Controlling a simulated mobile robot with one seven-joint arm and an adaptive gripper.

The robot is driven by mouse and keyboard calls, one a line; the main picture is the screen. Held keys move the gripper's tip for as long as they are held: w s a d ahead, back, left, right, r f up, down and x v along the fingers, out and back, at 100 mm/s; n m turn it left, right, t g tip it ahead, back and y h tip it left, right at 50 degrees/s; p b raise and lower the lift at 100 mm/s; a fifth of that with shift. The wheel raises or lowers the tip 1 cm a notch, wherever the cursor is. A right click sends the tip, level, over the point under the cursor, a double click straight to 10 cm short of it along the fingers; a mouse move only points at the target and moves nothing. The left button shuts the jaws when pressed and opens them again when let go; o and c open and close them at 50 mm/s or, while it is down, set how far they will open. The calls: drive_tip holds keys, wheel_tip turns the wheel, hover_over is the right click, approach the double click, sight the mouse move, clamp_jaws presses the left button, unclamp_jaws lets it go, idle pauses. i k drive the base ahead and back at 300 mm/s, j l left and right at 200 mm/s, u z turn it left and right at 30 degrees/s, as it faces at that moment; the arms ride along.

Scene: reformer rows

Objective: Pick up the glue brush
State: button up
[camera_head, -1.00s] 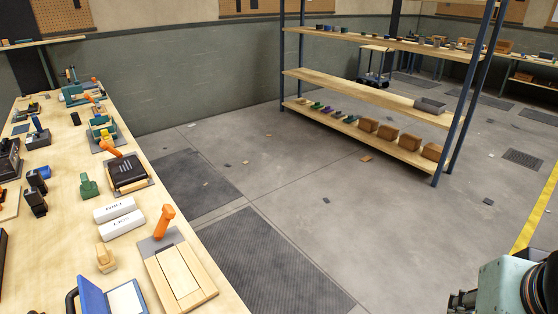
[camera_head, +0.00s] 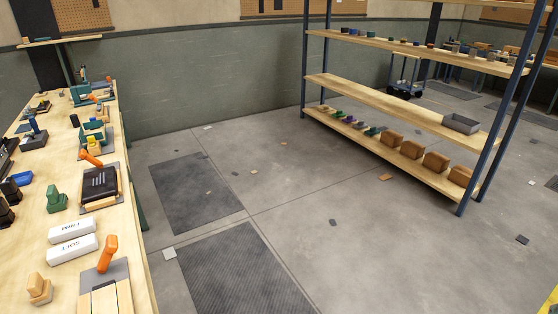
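I cannot pick out a glue brush for certain in this view. A long wooden workbench (camera_head: 20,255) runs along the left with many small tools on it. An orange-handled tool (camera_head: 107,253) stands on a grey plate at the near end. More orange handles show further back, one beside a black ribbed block (camera_head: 98,186). Any of the small far items are too small to name. My gripper is not in view.
A blue-framed shelf rack (camera_head: 400,105) stands at the right, holding small items, a grey tray (camera_head: 461,123) and several brown blocks (camera_head: 411,149). Two white blocks (camera_head: 72,247) lie on the bench. The floor between is mostly clear, with dark mats (camera_head: 245,270) and small scraps.

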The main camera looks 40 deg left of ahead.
sight(41, 291)
drive_tip(key=i+u, duration=0.8)
drive_tip(key=u, duration=0.15)
drive_tip(key=i+j+u, duration=0.1)
drive_tip(key=i+u, duration=0.7)
drive_tip(key=u, duration=0.15)
drive_tip(key=i+u, duration=1.1)
drive_tip(key=u, duration=0.2)
drive_tip(key=i+u, duration=0.2)
drive_tip(key=u, duration=0.15)
drive_tip(key=i+l+u, duration=0.1)
drive_tip(key=u, duration=0.3)
drive_tip(key=i+u, duration=0.25)
drive_tip(key=u, duration=0.2)
drive_tip(key=i+u, duration=0.4)
drive_tip(key=i+l+u, duration=0.15)
drive_tip(key=u, duration=0.3)
